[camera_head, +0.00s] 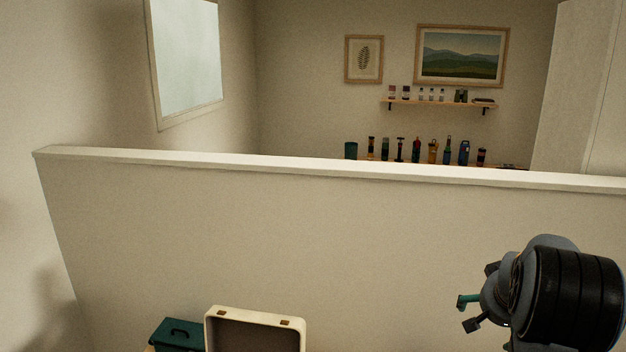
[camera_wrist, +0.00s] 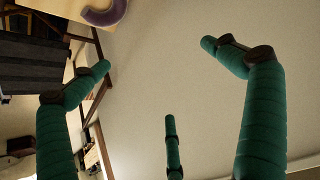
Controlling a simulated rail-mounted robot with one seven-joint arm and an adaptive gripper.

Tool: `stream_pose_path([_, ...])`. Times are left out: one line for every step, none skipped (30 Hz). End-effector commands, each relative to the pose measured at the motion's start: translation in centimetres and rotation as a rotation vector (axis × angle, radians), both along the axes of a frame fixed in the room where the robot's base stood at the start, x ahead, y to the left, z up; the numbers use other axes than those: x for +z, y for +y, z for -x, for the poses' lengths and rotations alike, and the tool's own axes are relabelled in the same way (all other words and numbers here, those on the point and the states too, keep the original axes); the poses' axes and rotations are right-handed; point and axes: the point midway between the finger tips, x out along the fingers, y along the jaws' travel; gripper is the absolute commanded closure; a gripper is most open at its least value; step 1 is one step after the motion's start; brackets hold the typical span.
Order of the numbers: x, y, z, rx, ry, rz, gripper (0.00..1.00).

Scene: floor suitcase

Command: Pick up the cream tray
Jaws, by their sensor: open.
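I cannot make out a cream tray in either view. An open suitcase with a cream lid rim and dark lining (camera_head: 255,313) stands at the bottom of the head view; its lower part is cut off by the frame edge. My gripper (camera_head: 468,302) is at the lower right in the head view, in front of the half wall and right of the suitcase. In the wrist view its green-covered fingers (camera_wrist: 156,56) are spread wide, with nothing between them but plain pale surface behind.
A pale half wall (camera_head: 330,220) crosses the head view. A dark green box with a handle (camera_head: 177,335) sits left of the suitcase. Behind the wall are several bottles and a shelf (camera_head: 440,102). In the wrist view, a purple curved thing (camera_wrist: 104,14) lies on a wooden surface.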

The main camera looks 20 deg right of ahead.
Motion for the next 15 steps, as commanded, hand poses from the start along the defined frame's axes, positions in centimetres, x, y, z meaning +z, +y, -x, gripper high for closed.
stream_pose_path([0.24, -0.04, -0.19, -0.001, -0.008, 0.006, 0.0])
stream_pose_path([0.36, -0.06, -0.3, -0.001, -0.012, 0.008, 0.0])
stream_pose_path([0.48, -0.07, -0.42, -0.001, -0.016, 0.011, 0.0])
stream_pose_path([0.55, -0.07, -0.48, 0.0, -0.019, 0.012, 0.0])
stream_pose_path([0.61, -0.07, -0.55, -0.001, -0.021, 0.013, 0.0])
stream_pose_path([0.66, -0.07, -0.6, 0.0, -0.023, 0.014, 0.0])
stream_pose_path([0.69, -0.07, -0.63, 0.0, -0.024, 0.015, 0.0])
stream_pose_path([0.71, -0.06, -0.65, 0.0, -0.024, 0.015, 0.01])
stream_pose_path([0.72, -0.05, -0.66, -0.001, -0.025, 0.015, 0.04])
stream_pose_path([0.73, -0.06, -0.66, -0.001, -0.025, 0.015, 0.05])
stream_pose_path([0.72, -0.05, -0.67, -0.001, -0.025, 0.015, 0.07])
stream_pose_path([0.72, -0.05, -0.66, 0.0, -0.025, 0.015, 0.09])
stream_pose_path([0.72, -0.05, -0.66, 0.0, -0.025, 0.015, 0.11])
stream_pose_path([0.71, -0.05, -0.65, 0.0, -0.025, 0.015, 0.13])
stream_pose_path([0.71, -0.05, -0.66, 0.0, -0.024, 0.015, 0.13])
